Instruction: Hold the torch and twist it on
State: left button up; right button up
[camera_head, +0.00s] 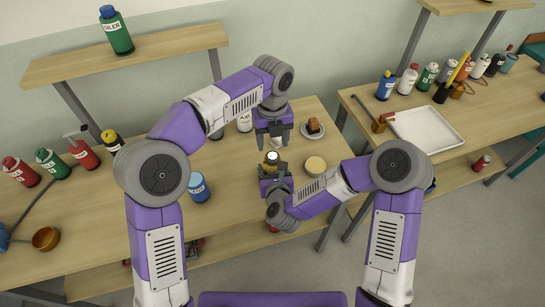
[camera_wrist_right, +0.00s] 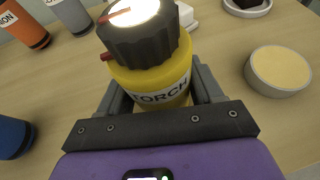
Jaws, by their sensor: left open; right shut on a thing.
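The torch (camera_wrist_right: 155,82) has a yellow body labelled TORCH and a black ribbed head with a red mark. In the head view, the torch (camera_head: 272,157) shows small above the right gripper (camera_head: 275,172). My left gripper (camera_head: 272,139) is open, pointing down just behind and above the torch head. It looks apart from the torch.
A round tin with a pale yellow top (camera_head: 315,166) stands right of the torch. A saucer with a brown block (camera_head: 314,129) lies behind it. A blue can (camera_head: 198,188) stands left. A white tray (camera_head: 427,129) is on the right table.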

jog(key=o, duration=1.2)
jog(key=v, duration=0.7)
jog(key=shift+s+r, duration=0.1)
jog(key=shift+s, duration=0.25)
